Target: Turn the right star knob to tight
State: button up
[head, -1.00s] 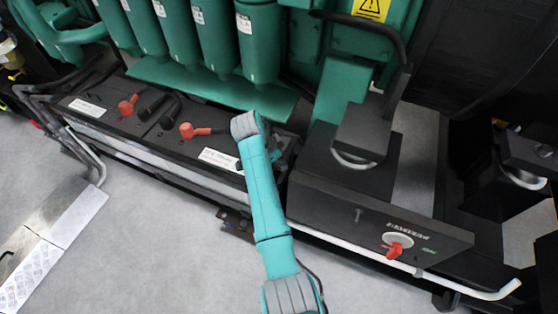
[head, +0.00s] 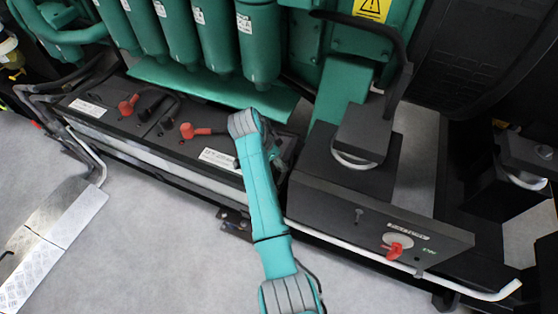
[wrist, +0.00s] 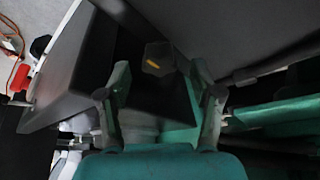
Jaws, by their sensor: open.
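A dark, many-sided knob (wrist: 158,58) with an orange mark on its face shows in the wrist view, which looks like the star knob. It lies ahead of my gripper (wrist: 160,92), roughly centred between the two fingers. The fingers stand apart with nothing between them, and the knob appears beyond their tips. In the head view my arm covers the area by the battery box's right end, so I cannot make out the knob or the fingertips there. Whether the knob is the right one of a pair, I cannot tell.
A black battery box (head: 95,112) with red terminal caps lies left of my arm. A black panel with a red switch handle (head: 395,250) is on the right. Green cylinders (head: 210,40) stand behind.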

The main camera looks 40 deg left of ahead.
jog(key=v, duration=1)
jog(key=shift+r, duration=0.2)
jog(key=shift+s, duration=0.2)
